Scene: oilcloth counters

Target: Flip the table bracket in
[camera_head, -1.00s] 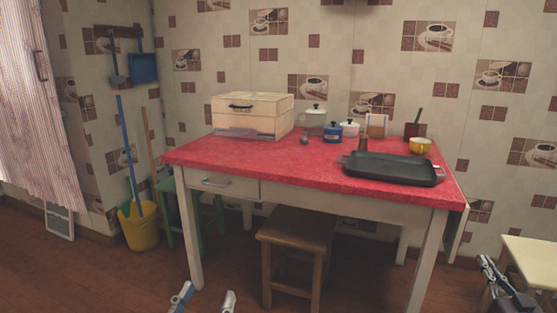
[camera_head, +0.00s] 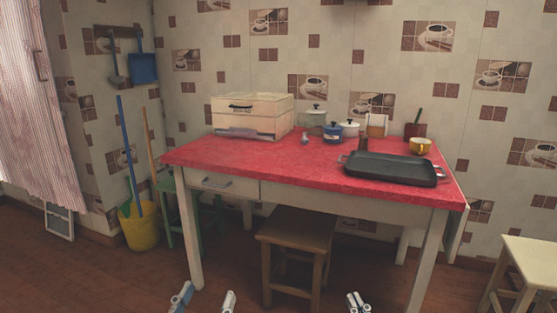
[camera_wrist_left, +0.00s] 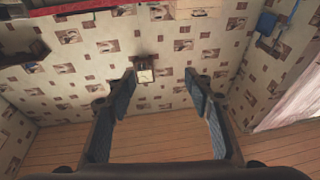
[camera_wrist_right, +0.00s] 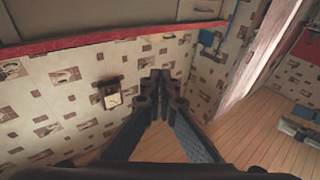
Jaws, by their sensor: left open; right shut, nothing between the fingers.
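The table (camera_head: 320,165) has a red top and white legs. A pale panel (camera_head: 457,232) hangs down at its right end, seen nearly edge-on. I cannot make out the bracket itself in any view. My left gripper (camera_head: 205,300) is open and empty, low in front of the table's left part. In the left wrist view (camera_wrist_left: 162,92) its fingers stand wide apart. My right gripper (camera_head: 358,302) is low in front of the table, left of its front right leg. In the right wrist view (camera_wrist_right: 161,82) its fingertips meet with nothing between them.
A wooden stool (camera_head: 297,235) stands partly under the table, and a pale stool (camera_head: 533,260) is at the right. A black tray (camera_head: 392,170), a bread box (camera_head: 252,114) and several pots are on the tabletop. A yellow bucket (camera_head: 139,228) stands left. Floor in front is clear.

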